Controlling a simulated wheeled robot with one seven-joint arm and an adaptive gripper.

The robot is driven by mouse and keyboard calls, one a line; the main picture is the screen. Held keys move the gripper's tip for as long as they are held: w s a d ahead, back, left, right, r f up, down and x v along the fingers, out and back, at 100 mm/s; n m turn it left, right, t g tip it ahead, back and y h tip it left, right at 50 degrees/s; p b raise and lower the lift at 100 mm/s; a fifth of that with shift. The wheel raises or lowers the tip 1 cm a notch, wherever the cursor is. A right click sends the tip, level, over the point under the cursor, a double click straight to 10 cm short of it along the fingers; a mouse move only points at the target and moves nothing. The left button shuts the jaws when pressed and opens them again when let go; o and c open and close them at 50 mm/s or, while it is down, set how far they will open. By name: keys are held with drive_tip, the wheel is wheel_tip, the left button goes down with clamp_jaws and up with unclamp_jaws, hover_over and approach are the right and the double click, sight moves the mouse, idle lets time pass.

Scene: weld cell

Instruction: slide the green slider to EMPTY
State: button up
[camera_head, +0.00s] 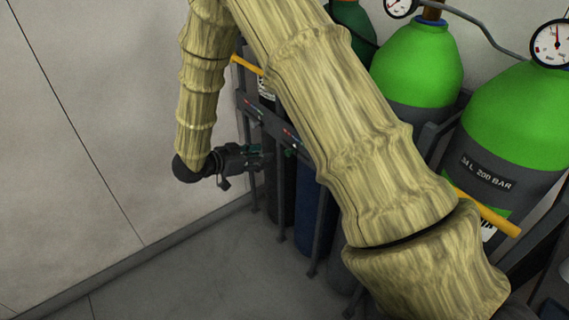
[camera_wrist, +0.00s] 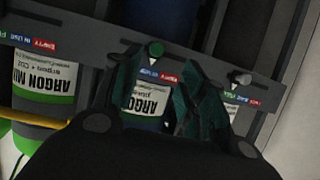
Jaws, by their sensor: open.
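The green slider (camera_wrist: 155,48) is a round knob on the dark rail, in the middle of the wrist view. It appears nearest the blue IN USE mark (camera_wrist: 150,72), with the red EMPTY mark (camera_wrist: 169,78) to the right of that. The third mark of this strip is hidden behind a finger. My gripper (camera_wrist: 172,72) is open, its dark teal fingers on either side of the knob, with no clear contact. In the head view my gripper (camera_head: 254,156) is in front of the rack, left of the small green knob (camera_head: 290,152).
A grey knob (camera_wrist: 241,77) sits on the strip to the right. Another label strip (camera_wrist: 38,42) is at the left. A yellow bar (camera_wrist: 40,118) crosses the lower left. Green-topped cylinders (camera_head: 418,68) stand in the rack. The floor (camera_head: 190,270) left of it is clear.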

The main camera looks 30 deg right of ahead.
sight(286, 153)
drive_tip(key=shift+m+g, duration=0.3)
drive_tip(key=shift+m, duration=0.1)
drive_tip(key=x, duration=1)
drive_tip(key=shift+d+r, duration=0.1)
drive_tip(key=shift+d, duration=0.2)
clamp_jaws()
